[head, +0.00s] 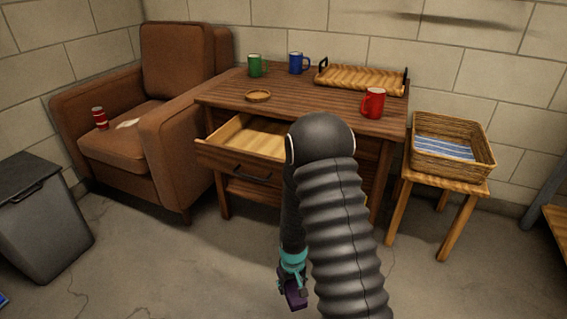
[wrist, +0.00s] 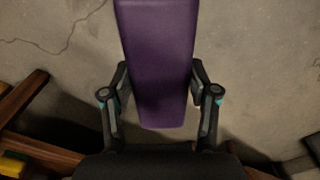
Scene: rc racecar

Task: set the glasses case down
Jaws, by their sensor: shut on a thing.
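The glasses case is dark purple and long. In the wrist view the glasses case (wrist: 158,60) fills the upper middle, between the two fingers of my gripper (wrist: 160,95). The fingers are shut on its sides. In the head view my gripper (head: 290,280) hangs low in front of the desk, pointing down, with the purple case (head: 295,296) at its tip. The case is over the grey concrete floor. Its far end runs out of the wrist view, and my arm hides part of the scene behind it.
The wooden desk (head: 322,120) has an open drawer (head: 240,135). A wicker basket (head: 450,165) sits on a stool (head: 445,187). A brown armchair (head: 185,65) and bin (head: 40,225) stand left.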

